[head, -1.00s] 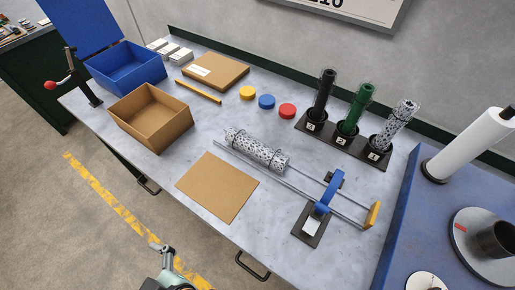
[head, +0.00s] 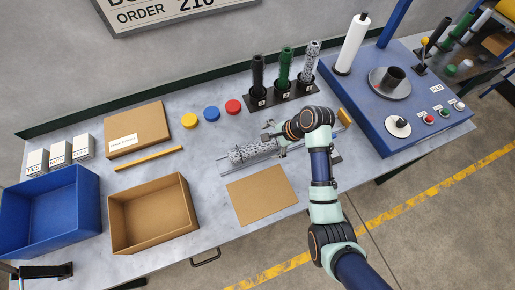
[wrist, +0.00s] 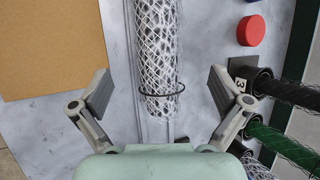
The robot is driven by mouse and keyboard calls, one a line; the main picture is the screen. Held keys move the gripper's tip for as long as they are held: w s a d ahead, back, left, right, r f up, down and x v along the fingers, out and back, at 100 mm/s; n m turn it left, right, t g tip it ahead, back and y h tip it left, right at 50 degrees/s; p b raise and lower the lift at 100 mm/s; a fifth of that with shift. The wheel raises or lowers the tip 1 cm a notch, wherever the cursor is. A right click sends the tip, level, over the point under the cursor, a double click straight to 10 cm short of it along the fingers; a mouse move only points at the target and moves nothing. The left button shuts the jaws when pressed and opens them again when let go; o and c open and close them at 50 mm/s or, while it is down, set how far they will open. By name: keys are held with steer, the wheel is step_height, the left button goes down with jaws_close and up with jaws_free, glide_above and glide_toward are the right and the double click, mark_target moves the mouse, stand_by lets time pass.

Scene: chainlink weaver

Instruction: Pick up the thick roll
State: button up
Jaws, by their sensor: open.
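A thick silver wire-mesh roll (head: 253,152) lies on its side on the grey table, along a pair of metal rails. In the wrist view the roll (wrist: 157,45) runs from the top edge down between the fingers, with a dark band near its lower end. My gripper (head: 274,136) is over the right end of the roll in the head view. In the wrist view my gripper (wrist: 160,88) is open, one finger on each side of the roll, with clear gaps. I cannot tell the height of the fingertips above the table.
A rack (head: 283,96) holds upright black, green and silver mesh rolls behind my gripper. A brown sheet (head: 262,194) lies in front of the roll. Red (head: 233,107), blue and yellow discs lie behind. An open cardboard box (head: 122,222) and blue bin (head: 82,203) stand left.

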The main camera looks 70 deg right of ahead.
mark_target(262, 145)
steer(key=shift+w+d+f, duration=0.15)
steer(key=shift+f, duration=0.15)
steer(key=shift+b+x, duration=0.35)
steer(key=shift+x, duration=0.75)
steer(key=b+x, duration=0.1)
steer(key=x, duration=0.4)
steer(key=c, duration=1.6)
steer(key=shift+r, duration=0.1)
step_height(262, 145, up, 20)
steer(key=p, duration=0.3)
steer(key=shift+p, duration=0.35)
